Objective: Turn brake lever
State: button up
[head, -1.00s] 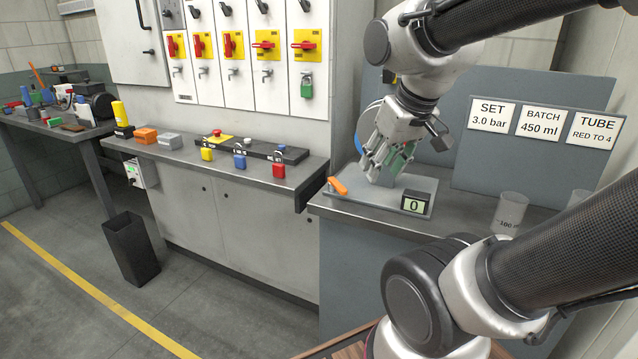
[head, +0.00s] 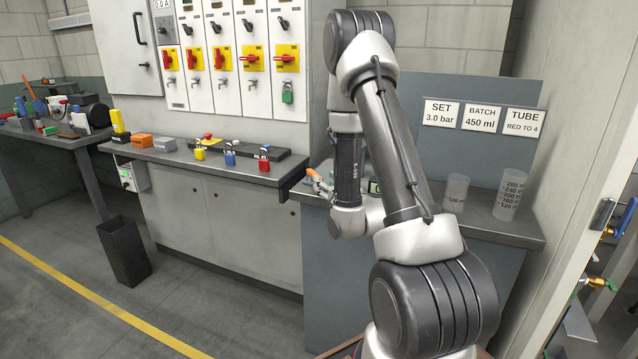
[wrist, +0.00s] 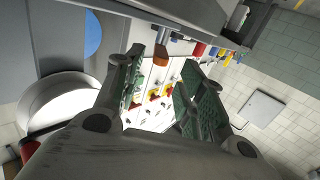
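The brake lever looks to be the orange handle (head: 313,173) at the left end of the bench with the sign board. In the wrist view the orange handle (wrist: 161,66) shows at the gap between my fingertips, with a metal shank above it. My gripper (head: 322,185) is low beside the handle in the head view, mostly hidden by my arm. In the wrist view my gripper's two green-padded fingers (wrist: 161,76) are spread apart. I cannot tell whether either finger touches the handle. The plate under the handle is largely hidden by my arm.
A sign board (head: 482,116) stands behind the bench. Two measuring beakers, a small one (head: 456,192) and a tall one (head: 508,196), stand to the right. Padlocks, such as the blue one (head: 230,159), stand on the left bench (head: 180,158). The floor in front is clear beside a dark bin (head: 124,252).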

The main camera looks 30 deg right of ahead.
jog(key=shift+t, duration=0.3)
jog(key=w, duration=0.6)
jog(key=shift+w+d+f, duration=0.25)
jog(key=shift+w+f, duration=0.05)
grip_shut()
